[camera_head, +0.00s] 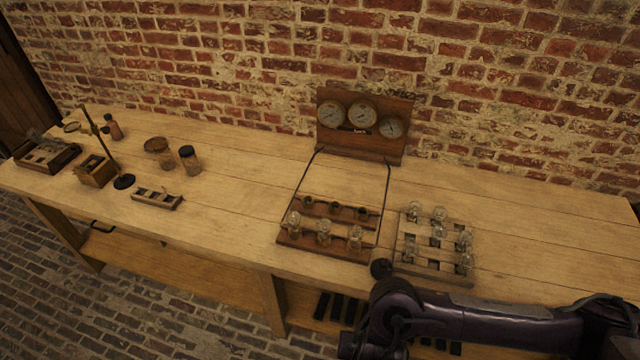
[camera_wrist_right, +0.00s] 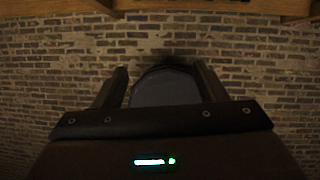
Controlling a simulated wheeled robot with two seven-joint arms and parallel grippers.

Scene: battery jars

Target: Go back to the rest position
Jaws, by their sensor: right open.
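My right arm (camera_head: 470,322) comes in from the right at the front edge of the bench, its dark elbow-like joint below the jar tray. In the right wrist view my right gripper (camera_wrist_right: 161,72) has its two fingers spread apart with no held object seen between them. A dark rounded shape (camera_wrist_right: 165,87) shows between the fingers, with brick paving beyond. The wooden battery board (camera_head: 330,246) holds several glass jars along its front row. The jar tray (camera_head: 440,276) to its right holds several more glass jars. My left gripper is not in view.
A panel with three gauges (camera_head: 361,115) stands at the back of the wooden bench (camera_head: 230,230). A brass stand (camera_head: 97,135), small bottles (camera_head: 189,159) and wooden boxes (camera_head: 46,154) are at the left. The bench's right end is clear. A shelf (camera_head: 160,265) lies below.

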